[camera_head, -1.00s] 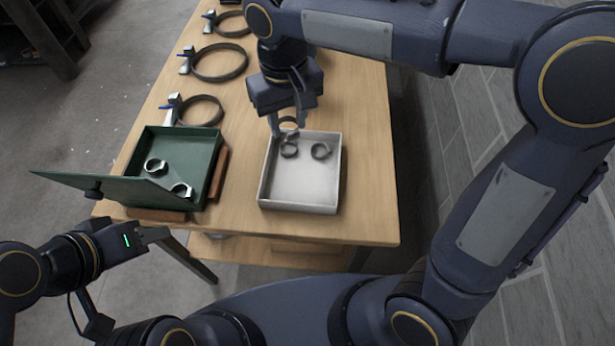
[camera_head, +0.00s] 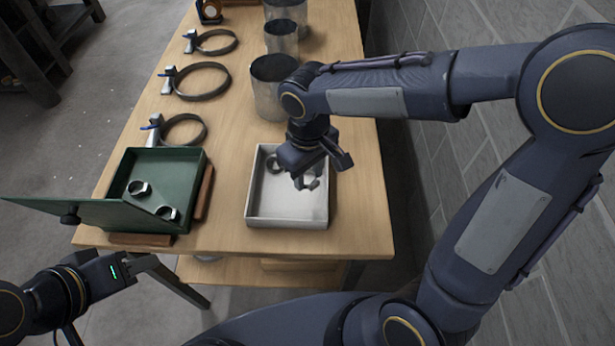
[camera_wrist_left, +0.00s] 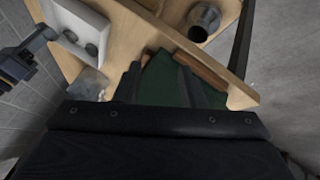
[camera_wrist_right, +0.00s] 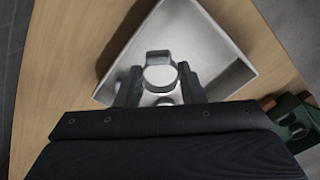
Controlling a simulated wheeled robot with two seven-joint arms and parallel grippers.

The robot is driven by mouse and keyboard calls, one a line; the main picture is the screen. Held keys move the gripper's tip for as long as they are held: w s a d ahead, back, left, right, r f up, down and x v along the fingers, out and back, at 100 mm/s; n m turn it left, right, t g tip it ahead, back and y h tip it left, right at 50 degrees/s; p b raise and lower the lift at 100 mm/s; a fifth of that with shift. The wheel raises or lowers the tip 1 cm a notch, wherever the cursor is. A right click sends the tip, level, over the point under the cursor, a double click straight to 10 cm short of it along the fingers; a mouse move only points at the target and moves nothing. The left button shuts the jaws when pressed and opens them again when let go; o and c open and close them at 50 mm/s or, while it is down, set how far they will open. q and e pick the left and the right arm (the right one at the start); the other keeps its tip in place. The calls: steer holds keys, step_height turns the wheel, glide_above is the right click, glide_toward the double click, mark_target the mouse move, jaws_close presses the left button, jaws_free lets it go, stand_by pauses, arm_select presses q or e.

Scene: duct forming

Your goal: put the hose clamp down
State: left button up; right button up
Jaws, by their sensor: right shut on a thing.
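My right gripper (camera_head: 308,185) is over the right part of the white tray (camera_head: 287,222). In the right wrist view its fingers are on either side of a small metal hose clamp (camera_wrist_right: 160,74), and it is shut on it. Another small ring clamp (camera_wrist_right: 166,100) shows just below it there. One clamp (camera_head: 275,163) lies in the tray's far left part. Whether the held clamp touches the tray floor, I cannot tell. My left gripper (camera_head: 150,266) is at the lower left, in front of the table; its fingers (camera_wrist_left: 160,84) are apart and empty.
A green box (camera_head: 190,200) with its lid (camera_head: 110,213) swung out to the left stands left of the tray, with two small clamps inside. Several large clamps (camera_head: 203,82) lie farther back on the left. Metal cylinders (camera_head: 268,95) stand behind the tray. The wall is close on the right.

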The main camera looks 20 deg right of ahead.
mark_target(308, 181)
steer(key=shift+w+d+f, duration=0.25)
steer(key=shift+w+f, duration=0.6)
steer(key=shift+f, duration=0.25)
steer(key=shift+w+f, duration=0.15)
steer(key=shift+f, duration=0.8)
steer(key=shift+w+f, duration=0.15)
steer(key=shift+f, duration=0.75)
steer(key=shift+f, duration=0.2)
steer(key=o, duration=0.7)
steer(key=shift+c, duration=0.2)
steer(key=shift+r, duration=0.1)
